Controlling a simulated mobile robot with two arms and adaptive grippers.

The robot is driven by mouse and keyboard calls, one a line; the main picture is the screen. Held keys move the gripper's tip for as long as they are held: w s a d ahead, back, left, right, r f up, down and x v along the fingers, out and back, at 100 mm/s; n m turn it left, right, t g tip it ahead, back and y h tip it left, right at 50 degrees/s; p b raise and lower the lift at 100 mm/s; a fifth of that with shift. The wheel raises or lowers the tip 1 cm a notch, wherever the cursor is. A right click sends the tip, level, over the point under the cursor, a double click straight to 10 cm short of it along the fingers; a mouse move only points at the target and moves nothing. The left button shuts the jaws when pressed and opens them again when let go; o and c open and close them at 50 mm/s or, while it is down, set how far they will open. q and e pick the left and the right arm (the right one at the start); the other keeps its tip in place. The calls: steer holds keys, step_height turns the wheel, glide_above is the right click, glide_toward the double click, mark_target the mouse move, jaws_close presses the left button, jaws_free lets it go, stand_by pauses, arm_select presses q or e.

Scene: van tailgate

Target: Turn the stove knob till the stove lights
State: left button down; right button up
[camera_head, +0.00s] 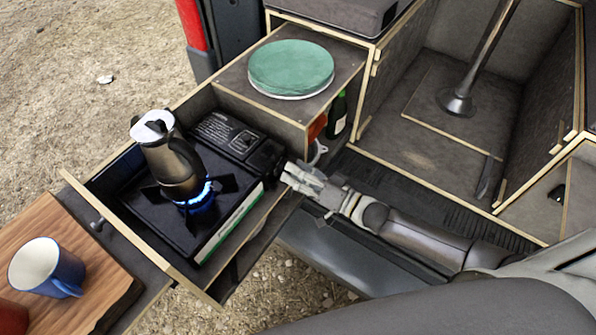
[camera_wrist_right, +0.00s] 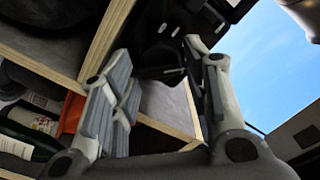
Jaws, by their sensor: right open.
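The black camping stove (camera_head: 140,205) sits in the pulled-out drawer. A blue flame (camera_head: 195,195) burns at its burner, so the stove is lit. A dark moka pot (camera_head: 172,165) with a pale lid stands upright over the flame. My right gripper (camera_head: 294,174) is at the stove's right end, where the knob side is. In the right wrist view, my open right gripper (camera_wrist_right: 157,52) has dark stove parts (camera_wrist_right: 160,45) between and beyond its fingers. I cannot make out the knob clearly, nor whether a finger touches it. My left gripper is not in view.
A green round lid (camera_head: 291,68) lies on the cabinet top behind the stove. A green bottle (camera_head: 337,115) stands in the compartment beside my right gripper. A blue-and-white mug (camera_head: 46,267) stands on a wooden board (camera_head: 95,262) at the left. Drawer walls surround the stove.

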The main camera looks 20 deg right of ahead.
steer(key=shift+c, duration=0.3)
steer(key=c, duration=0.7)
steer(key=shift+n, duration=0.3)
steer(key=n+b, duration=0.1)
steer(key=n, duration=1.3)
